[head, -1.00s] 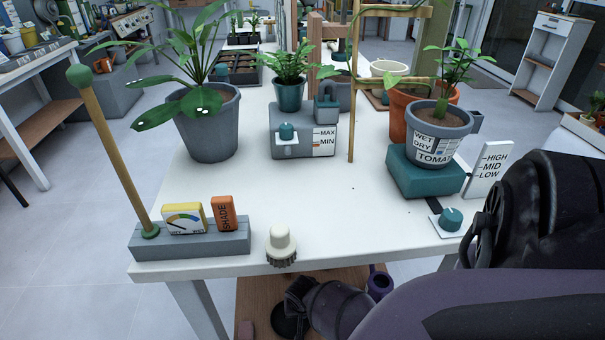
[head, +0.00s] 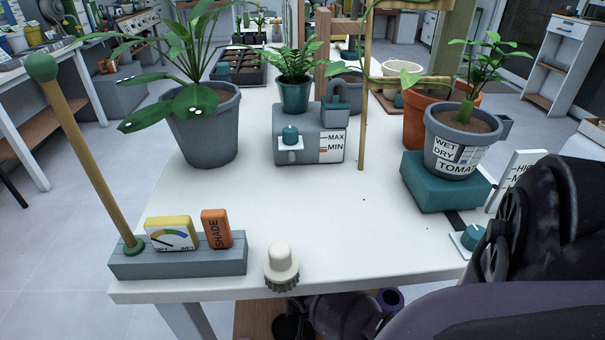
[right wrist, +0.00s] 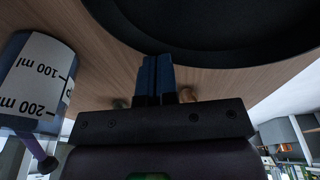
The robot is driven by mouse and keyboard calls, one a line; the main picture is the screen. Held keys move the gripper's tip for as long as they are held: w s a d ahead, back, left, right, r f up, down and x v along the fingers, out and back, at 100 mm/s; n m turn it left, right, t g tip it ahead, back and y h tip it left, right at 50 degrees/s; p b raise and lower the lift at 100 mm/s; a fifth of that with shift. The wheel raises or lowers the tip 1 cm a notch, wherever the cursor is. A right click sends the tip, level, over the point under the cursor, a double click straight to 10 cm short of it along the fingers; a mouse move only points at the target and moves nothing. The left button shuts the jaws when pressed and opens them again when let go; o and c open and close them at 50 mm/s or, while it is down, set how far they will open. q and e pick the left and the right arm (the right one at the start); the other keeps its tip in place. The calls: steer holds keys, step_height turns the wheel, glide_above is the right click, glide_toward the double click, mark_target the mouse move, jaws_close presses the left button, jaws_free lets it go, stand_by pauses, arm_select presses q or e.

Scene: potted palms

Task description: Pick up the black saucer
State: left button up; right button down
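The black saucer (right wrist: 220,30) fills the top of the right wrist view, over a brown wooden surface. In the head view only a small dark part of it (head: 283,328) shows at the bottom edge, below the table. My right gripper's blue fingers (right wrist: 157,72) are close together and meet the saucer's near rim. They look shut on that rim, though the thin line between them hides the exact contact. In the head view my right arm reaches down below the table front, and the fingertips are hidden. My left gripper is not in view.
A bottle marked in ml (right wrist: 38,85) stands left of my right gripper. Above is the white table (head: 270,215) with potted plants, a grey block (head: 180,263) holding a gauge, and a cream knob-like brush (head: 281,268) at its front edge. The wooden lower shelf (head: 262,320) shows below.

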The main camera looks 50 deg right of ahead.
mark_target(305, 336)
steer(key=shift+a, duration=0.15)
steer(key=shift+s+a, duration=0.2)
steer(key=shift+a, duration=0.1)
steer(key=shift+s+a+r+p, duration=0.25)
steer(key=shift+s+a+p, duration=0.7)
steer(key=shift+a, duration=0.25)
steer(key=shift+s+a+p, duration=0.5)
steer(key=shift+s+a, duration=0.25)
steer(key=shift+a, duration=0.15)
steer(key=shift+s+a+f, duration=0.15)
steer(key=shift+s+f, duration=0.25)
steer(key=shift+s, duration=0.05)
steer(key=shift+w+r+p, duration=0.25)
steer(key=shift+r+p, duration=0.4)
steer(key=shift+r, duration=0.3)
steer(key=shift+s, duration=0.1)
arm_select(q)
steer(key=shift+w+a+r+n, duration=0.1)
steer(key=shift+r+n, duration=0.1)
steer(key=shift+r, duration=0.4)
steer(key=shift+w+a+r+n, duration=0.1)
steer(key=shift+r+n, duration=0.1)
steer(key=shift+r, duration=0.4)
arm_select(e)
steer(key=shift+f, duration=0.2)
